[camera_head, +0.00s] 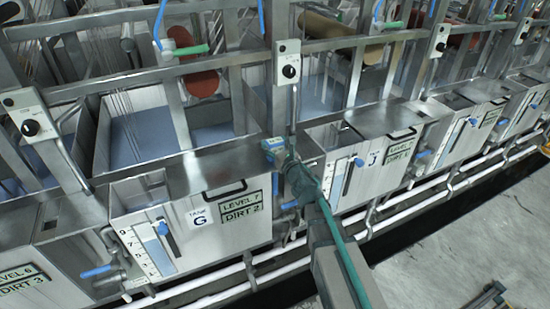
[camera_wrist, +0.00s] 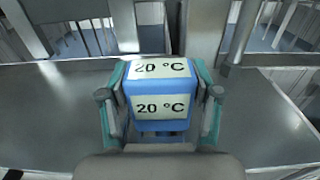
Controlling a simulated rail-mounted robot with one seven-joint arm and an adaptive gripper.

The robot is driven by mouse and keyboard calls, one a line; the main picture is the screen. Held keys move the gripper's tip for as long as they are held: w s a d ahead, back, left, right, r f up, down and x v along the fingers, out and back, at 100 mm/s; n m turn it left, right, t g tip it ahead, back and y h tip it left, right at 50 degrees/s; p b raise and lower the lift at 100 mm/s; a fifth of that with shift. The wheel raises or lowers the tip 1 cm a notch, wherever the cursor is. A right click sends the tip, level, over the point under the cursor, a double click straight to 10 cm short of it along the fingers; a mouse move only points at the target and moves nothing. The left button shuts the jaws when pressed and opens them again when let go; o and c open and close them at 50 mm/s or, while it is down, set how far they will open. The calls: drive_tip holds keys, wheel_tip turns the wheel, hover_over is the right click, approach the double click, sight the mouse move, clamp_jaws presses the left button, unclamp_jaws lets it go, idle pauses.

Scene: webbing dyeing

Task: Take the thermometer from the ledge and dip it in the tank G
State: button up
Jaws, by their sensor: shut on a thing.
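The thermometer (camera_wrist: 160,105) is a blue block with white faces reading "20 °C". In the wrist view it sits between the two fingers of my gripper (camera_wrist: 160,100), which is shut on it. In the head view the thermometer (camera_head: 273,144) shows small at the tip of my gripper (camera_head: 283,158), at the right end of the metal ledge (camera_head: 185,168). I cannot tell whether it touches the ledge. Tank G (camera_head: 190,235), labelled "TANK G", "LEVEL 7" and "DIRT 2", stands to the left of my gripper. Its top opening (camera_head: 140,190) shows in front of the ledge.
Tank J (camera_head: 345,165) stands to the right of my gripper, with a dark-handled lid. Upright metal posts and a control box with a black knob (camera_head: 288,70) rise behind the ledge. White pipes (camera_head: 290,255) run below the tanks. The floor at right is mostly clear.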

drive_tip(key=shift+r, duration=0.1)
wheel_tip(320, 180, up, 28)
drive_tip(key=p, duration=0.7)
idle(0.4)
